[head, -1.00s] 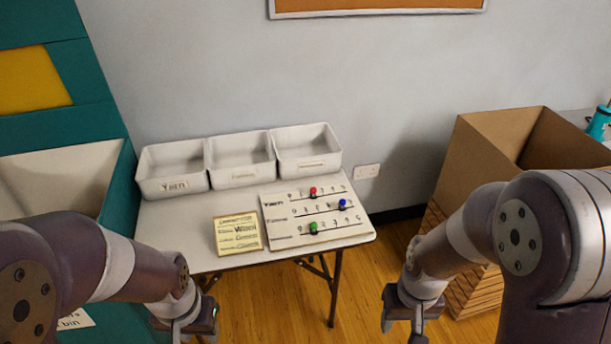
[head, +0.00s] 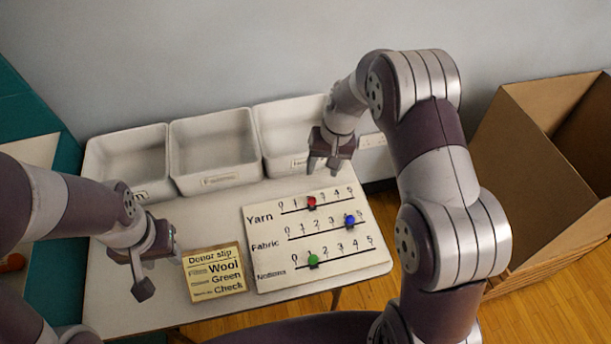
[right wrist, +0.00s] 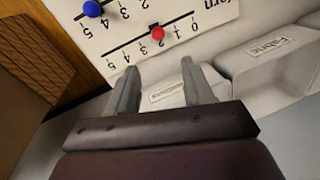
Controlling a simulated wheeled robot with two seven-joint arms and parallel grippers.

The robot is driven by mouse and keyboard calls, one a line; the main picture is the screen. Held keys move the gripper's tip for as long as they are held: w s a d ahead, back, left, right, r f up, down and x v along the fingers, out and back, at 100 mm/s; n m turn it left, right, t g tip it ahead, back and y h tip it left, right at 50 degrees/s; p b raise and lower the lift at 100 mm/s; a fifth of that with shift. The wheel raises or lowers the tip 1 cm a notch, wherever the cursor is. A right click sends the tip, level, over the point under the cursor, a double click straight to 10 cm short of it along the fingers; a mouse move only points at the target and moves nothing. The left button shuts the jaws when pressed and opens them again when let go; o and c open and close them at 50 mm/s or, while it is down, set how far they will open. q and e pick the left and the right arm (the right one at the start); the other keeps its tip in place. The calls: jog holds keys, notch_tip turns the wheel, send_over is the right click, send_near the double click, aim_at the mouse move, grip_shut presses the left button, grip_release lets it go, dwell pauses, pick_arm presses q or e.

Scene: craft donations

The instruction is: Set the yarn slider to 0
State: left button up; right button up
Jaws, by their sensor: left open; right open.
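The white slider board (head: 375,258) lies on the table with three labelled rows. The yarn slider's red knob (head: 312,202) is on the top row, at about 2; it also shows in the right wrist view (right wrist: 157,33). My right gripper (head: 322,168) is open and empty, above the back edge of the board, behind the red knob. In the right wrist view its two fingers (right wrist: 157,85) are apart with nothing between them, and the red knob lies just beyond them. My left gripper (head: 150,272) is open and empty over the table's left part, left of the donor slip.
The fabric row's blue knob (head: 350,221) and the bottom row's green knob (head: 313,262) are near the yarn row. The donor slip (head: 216,272) lies left of the board. White bins (head: 215,150) line the table's back. A cardboard box (head: 520,150) stands at right.

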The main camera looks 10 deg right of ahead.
aim_at(313, 198)
jog(key=f, duration=0.4)
jog(key=a+f, duration=0.1)
jog(key=f, duration=0.3)
jog(key=a+f, duration=0.1)
jog(key=f, duration=0.2)
jog(key=shift+s+f+p, duration=0.2)
jog(key=shift+f+p, duration=0.2)
grip_shut()
jog(key=a, duration=0.8)
jog(key=shift+s+a, duration=0.1)
jog(key=shift+a, duration=0.15)
jog(key=shift+d, duration=0.1)
jog(key=shift+c, duration=2)
grip_release()
jog(key=o, duration=0.4)
jog(key=shift+a, duration=0.25)
